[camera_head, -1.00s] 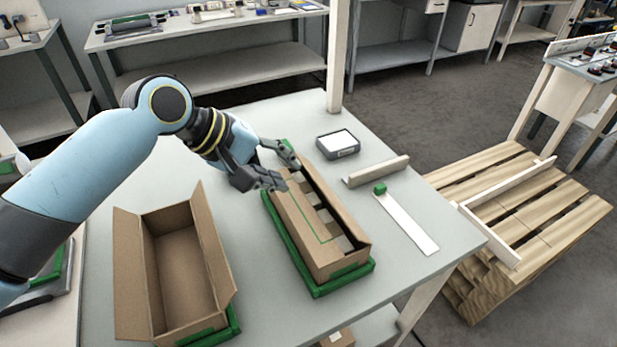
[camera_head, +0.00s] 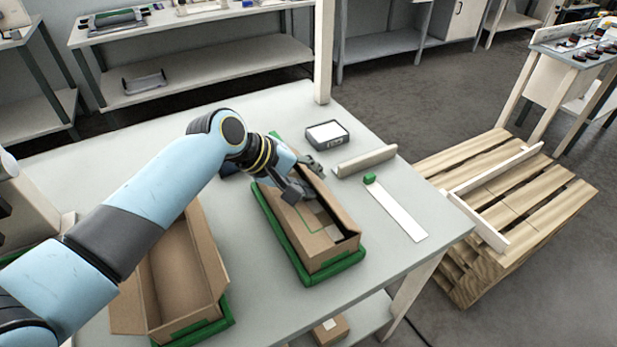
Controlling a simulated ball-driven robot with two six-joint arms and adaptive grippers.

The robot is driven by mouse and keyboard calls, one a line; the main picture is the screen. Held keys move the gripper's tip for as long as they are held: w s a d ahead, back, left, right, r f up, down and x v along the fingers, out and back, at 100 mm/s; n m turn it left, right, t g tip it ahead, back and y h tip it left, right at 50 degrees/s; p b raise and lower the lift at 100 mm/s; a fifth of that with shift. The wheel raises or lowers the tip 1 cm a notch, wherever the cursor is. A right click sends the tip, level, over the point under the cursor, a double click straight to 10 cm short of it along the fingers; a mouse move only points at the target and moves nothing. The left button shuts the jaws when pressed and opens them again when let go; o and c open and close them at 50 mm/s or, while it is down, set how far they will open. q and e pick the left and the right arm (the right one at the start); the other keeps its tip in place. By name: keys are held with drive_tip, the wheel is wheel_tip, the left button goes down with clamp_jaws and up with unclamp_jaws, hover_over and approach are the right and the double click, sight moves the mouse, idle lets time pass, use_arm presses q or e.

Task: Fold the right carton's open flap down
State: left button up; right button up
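The right carton (camera_head: 325,259) is a brown box on a green tray (camera_head: 336,277) on the table. My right gripper is not in view.
An open carton (camera_head: 214,255) stands on the left, partly hidden by my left arm. A grey device (camera_head: 327,134), a beige bar (camera_head: 366,161) and a white strip with a green block (camera_head: 399,214) lie right of the right carton. A wooden pallet (camera_head: 505,200) is beyond the table.

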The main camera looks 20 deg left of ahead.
use_arm(q)
drive_tip(key=c, duration=0.4)
clamp_jaws()
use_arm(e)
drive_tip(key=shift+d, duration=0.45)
use_arm(q)
drive_tip(key=shift+f, duration=0.1)
drive_tip(key=t+h+b, duration=0.1)
drive_tip(key=b, duration=0.1)
drive_tip(key=t+b, duration=0.1)
drive_tip(key=b, duration=0.1)
drive_tip(key=shift+s+a+f+h, duration=0.3)
drive_tip(key=shift+s+f+h, duration=0.05)
drive_tip(key=shift+f+h, duration=0.05)
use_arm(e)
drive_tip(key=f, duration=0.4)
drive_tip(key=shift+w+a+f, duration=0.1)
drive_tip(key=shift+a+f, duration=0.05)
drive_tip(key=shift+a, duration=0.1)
